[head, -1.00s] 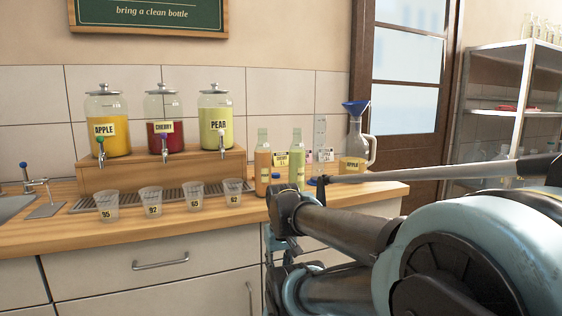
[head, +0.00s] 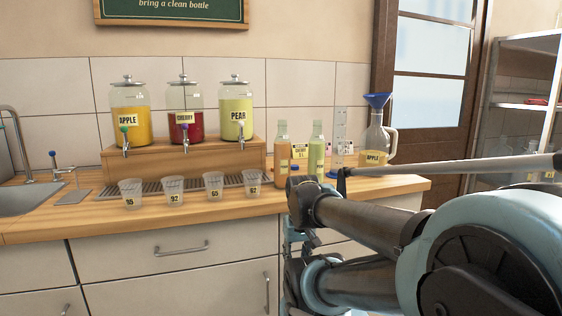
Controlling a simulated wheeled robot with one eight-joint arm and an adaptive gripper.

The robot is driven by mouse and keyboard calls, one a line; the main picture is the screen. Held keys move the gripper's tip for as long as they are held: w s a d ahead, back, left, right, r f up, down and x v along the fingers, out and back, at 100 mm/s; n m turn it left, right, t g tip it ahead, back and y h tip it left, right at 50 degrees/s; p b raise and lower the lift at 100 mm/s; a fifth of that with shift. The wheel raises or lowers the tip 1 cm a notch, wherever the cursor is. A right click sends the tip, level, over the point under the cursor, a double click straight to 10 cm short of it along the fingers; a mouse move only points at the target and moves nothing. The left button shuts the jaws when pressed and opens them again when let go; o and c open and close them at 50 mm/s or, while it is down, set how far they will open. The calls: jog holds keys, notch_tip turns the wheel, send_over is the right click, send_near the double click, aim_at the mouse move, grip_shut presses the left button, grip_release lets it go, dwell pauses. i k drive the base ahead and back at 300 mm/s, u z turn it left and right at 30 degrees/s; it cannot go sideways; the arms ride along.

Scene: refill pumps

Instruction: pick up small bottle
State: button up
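Three dispensers, apple (head: 131,120), cherry (head: 184,118) and pear (head: 237,115), stand on a wooden riser (head: 185,158). Several numbered cups (head: 131,193) line the counter front. A sink (head: 30,198) is at left. A metal shelf (head: 519,105) stands at right.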

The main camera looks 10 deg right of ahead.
aim_at(282, 143)
jog(key=z, duration=1.25)
jog(key=k, duration=2.25)
jog(key=u, duration=1.35)
jog(key=i, duration=1.05)
jog(key=z, duration=0.05)
